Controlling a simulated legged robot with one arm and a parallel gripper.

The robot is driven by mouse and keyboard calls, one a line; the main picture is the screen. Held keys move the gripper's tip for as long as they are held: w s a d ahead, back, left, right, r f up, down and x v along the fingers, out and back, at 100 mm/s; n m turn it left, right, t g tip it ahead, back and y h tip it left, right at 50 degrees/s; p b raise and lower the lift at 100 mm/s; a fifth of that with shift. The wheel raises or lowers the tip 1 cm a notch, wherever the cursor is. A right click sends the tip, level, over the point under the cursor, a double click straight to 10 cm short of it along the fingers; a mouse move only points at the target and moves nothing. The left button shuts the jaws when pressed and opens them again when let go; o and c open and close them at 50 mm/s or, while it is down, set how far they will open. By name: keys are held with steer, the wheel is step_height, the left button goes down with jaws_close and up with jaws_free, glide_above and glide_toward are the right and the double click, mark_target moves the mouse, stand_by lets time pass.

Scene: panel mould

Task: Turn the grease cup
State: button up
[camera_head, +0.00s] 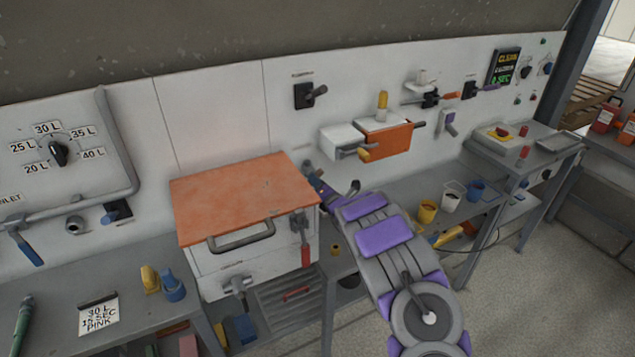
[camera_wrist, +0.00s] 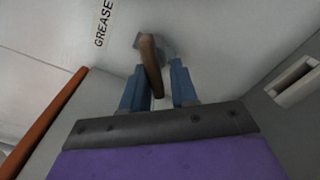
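The grease cup shows in the wrist view as a brown handle (camera_wrist: 151,62) on a grey mount against the pale wall, beside a "GREASE" label (camera_wrist: 103,22). My gripper (camera_wrist: 160,80) has two blue fingers, one on each side of the handle's lower end. The fingers stand apart, with a visible gap between the handle and the right finger. In the head view my gripper (camera_head: 321,181) is close to the wall, just right of the orange-lidded box. There the cup is too small and too covered to make out clearly.
The white box with an orange lid (camera_head: 245,190) stands just left of my gripper, with a red-tipped lever (camera_head: 305,245) on its side. A smaller orange-fronted unit (camera_head: 385,138) is on the wall to the right. Yellow (camera_head: 427,211) and blue (camera_head: 475,190) cups stand on the right bench.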

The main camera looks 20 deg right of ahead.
steer(key=shift+o, duration=1.3)
steer(key=shift+r, duration=0.2)
steer(key=s+p, duration=0.3)
steer(key=s, duration=1.4)
steer(key=shift+s+d, duration=0.15)
steer(key=shift+d, duration=0.25)
